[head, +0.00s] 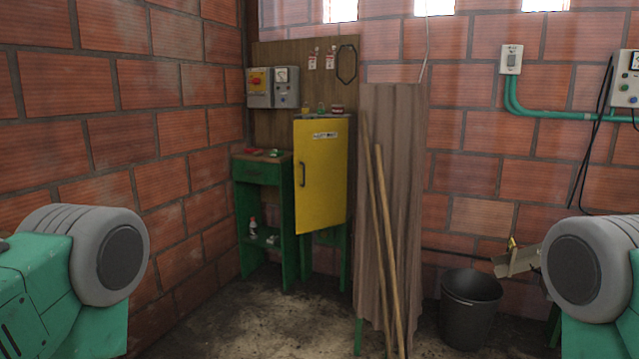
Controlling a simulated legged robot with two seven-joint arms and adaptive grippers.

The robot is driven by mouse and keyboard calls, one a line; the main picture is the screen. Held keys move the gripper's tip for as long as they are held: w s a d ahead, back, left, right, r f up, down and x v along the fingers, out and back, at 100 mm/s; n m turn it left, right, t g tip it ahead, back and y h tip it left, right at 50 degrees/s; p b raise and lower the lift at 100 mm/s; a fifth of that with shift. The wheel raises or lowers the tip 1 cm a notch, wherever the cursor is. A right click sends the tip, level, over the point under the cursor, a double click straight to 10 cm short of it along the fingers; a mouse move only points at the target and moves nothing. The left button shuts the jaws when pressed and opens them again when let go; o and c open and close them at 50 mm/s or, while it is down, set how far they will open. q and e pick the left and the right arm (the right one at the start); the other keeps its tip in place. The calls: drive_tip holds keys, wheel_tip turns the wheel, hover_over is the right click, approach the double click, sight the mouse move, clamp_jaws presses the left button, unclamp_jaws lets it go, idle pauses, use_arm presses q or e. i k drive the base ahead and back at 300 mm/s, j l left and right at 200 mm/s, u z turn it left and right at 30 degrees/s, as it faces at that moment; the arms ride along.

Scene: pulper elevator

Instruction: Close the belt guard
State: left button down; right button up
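A yellow panel (322,175) with a dark handle (301,174) near its left edge and a small label near its top stands upright at a green frame (346,250) in the back corner. It looks like the belt guard. Its left edge looks nearer to me than its right edge. I cannot tell whether it stands ajar, as what lies behind it is hidden. Green and grey links of my two arms show at the lower left and lower right, well apart from the panel. Neither gripper shows.
A green cabinet (254,170) stands left of the panel, below a control box (272,87). A brown corrugated sheet (392,130) and wooden poles (384,230) lean right of it. A black bucket (470,308) stands further right. The floor (265,325) in front is clear.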

sight(321, 146)
drive_tip(key=i+z, duration=0.15)
drive_tip(key=i, duration=0.5)
drive_tip(key=i+j+z, duration=0.1)
drive_tip(key=i, duration=0.55)
